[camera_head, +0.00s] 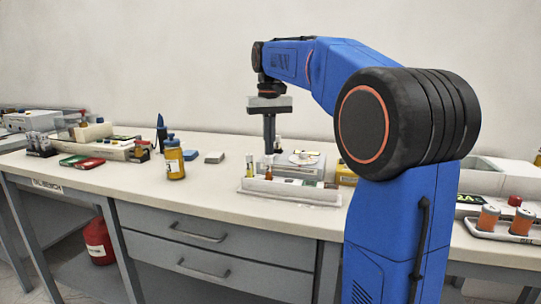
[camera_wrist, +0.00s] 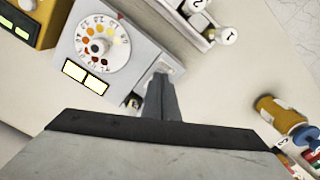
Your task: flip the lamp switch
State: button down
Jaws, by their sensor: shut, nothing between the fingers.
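A light grey device (camera_wrist: 127,42) with a dial ring of coloured dots (camera_wrist: 103,43) and two bright pale-yellow windows (camera_wrist: 86,77) lies beside my gripper in the wrist view. In the head view the device (camera_head: 313,160) sits on the bench behind a white rack. My gripper (camera_wrist: 163,82) is shut and empty, pointing down over the device's edge; it also shows in the head view (camera_head: 269,150). A small dark and pale part (camera_wrist: 133,102) shows just left of the fingers in the wrist view. I cannot make out the lamp switch for certain; the fingers cover part of that edge.
A white rack with vials (camera_head: 290,190) stands in front of the device. An amber bottle with a blue cap (camera_head: 174,160) stands to the left on the bench. A yellow instrument (camera_wrist: 30,22) is close by. Bare bench lies between the bottle and rack.

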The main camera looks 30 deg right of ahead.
jog(key=shift+f, duration=0.2)
notch_tip(320, 180, up, 7)
dwell(1.1)
jog(key=shift+s, duration=0.1)
dwell(0.4)
